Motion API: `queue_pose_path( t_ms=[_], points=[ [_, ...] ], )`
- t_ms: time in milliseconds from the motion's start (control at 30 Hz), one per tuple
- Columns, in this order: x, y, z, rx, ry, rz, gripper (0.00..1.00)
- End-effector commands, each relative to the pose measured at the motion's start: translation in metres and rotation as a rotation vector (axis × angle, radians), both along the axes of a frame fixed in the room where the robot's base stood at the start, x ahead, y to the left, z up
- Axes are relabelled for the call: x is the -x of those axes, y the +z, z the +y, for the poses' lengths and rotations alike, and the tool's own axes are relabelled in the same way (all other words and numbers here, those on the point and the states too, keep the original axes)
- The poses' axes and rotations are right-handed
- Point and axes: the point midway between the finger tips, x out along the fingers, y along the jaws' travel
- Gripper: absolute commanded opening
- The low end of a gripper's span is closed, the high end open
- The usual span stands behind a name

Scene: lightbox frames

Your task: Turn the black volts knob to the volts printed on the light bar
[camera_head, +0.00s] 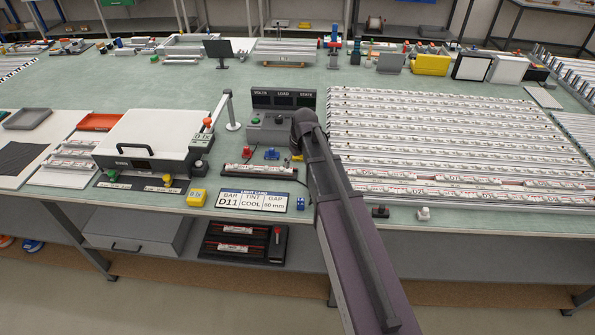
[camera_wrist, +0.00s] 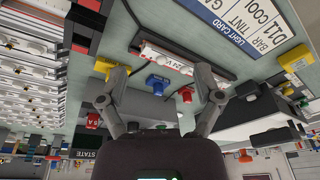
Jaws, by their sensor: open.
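The supply box (camera_head: 267,133) stands mid-bench in the head view, under a dark panel (camera_head: 284,98) marked VOLTS, LOAD and STATE. A dark knob shape (camera_head: 280,117) shows on it, partly beside my arm's end; its pointer and the volts reading are not legible. The light bar (camera_head: 246,169) lies in a black holder in front of the box. It also shows in the wrist view (camera_wrist: 166,60), with a small print that looks like 24 V, not certain. My gripper (camera_wrist: 162,80) is open and empty, its fingers spread above the bench. The black knob cannot be made out in the wrist view.
A blue part (camera_wrist: 158,84) and small red parts (camera_wrist: 185,95) sit near the fingers. The light card (camera_head: 252,201) reads D11, COOL, 60 mm. A rack of light bars (camera_head: 460,140) fills the right. A white-lidded box (camera_head: 150,140) stands left.

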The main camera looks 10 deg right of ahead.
Motion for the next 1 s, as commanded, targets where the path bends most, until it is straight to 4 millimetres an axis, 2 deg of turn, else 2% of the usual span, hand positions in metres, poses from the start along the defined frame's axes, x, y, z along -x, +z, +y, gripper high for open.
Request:
queue_pose_path(
  t_ms=[200, 733, 867, 1000],
  points=[
    [0.012, -0.005, 0.001, 0.003, -0.016, 0.012, 0.84],
    [0.017, -0.006, 0.002, 0.003, -0.021, 0.017, 0.84],
    [0.036, -0.006, 0.004, 0.007, -0.042, 0.032, 0.84],
    [0.077, -0.007, 0.006, 0.016, -0.095, 0.068, 0.84]
  ],
)
